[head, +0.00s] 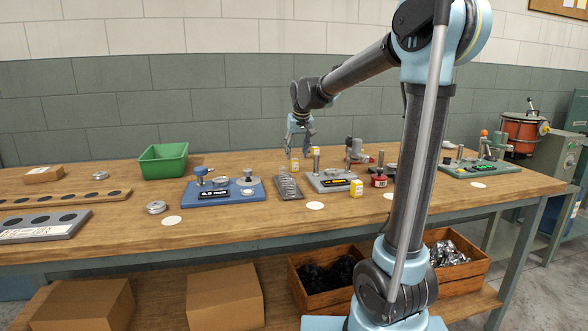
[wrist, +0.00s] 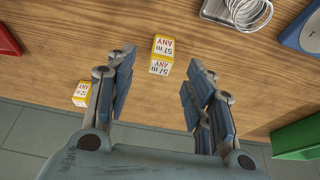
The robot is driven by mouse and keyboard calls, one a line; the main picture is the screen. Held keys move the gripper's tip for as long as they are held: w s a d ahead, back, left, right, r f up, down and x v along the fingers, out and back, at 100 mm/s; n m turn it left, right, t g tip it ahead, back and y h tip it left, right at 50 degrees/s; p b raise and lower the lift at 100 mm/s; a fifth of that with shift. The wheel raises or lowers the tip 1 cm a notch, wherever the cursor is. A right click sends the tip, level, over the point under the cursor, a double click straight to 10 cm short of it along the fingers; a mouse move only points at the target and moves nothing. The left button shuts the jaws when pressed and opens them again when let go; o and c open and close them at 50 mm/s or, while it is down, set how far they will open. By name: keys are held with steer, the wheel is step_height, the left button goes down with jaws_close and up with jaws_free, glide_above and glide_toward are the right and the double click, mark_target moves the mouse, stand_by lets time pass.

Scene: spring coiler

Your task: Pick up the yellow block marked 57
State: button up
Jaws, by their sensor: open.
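The yellow block marked 57 (wrist: 161,55) has a white label reading "57 m ANY" in the wrist view. It lies on the wooden bench top between and just beyond my gripper's fingertips (wrist: 158,66), apart from both fingers. In the head view, a small yellow block (head: 294,166) sits just below my gripper (head: 299,152), near the back of the bench; its mark is too small to read there. My gripper is open and empty, pointing down.
Another labelled yellow block (wrist: 81,94) lies left of my gripper in the wrist view, near the bench edge. In the head view, yellow blocks stand behind (head: 316,152) and in front (head: 356,189) of the grey fixture (head: 330,182). The green bin (head: 163,162) is left.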

mark_target(295, 159)
steer(key=shift+w+x, duration=0.15)
steer(key=shift+x, duration=1.45)
steer(key=shift+w+x, duration=0.15)
steer(key=shift+x, duration=1.4)
steer(key=shift+a+r, duration=0.1)
steer(key=shift+a, duration=0.1)
steer(key=c, duration=1.1)
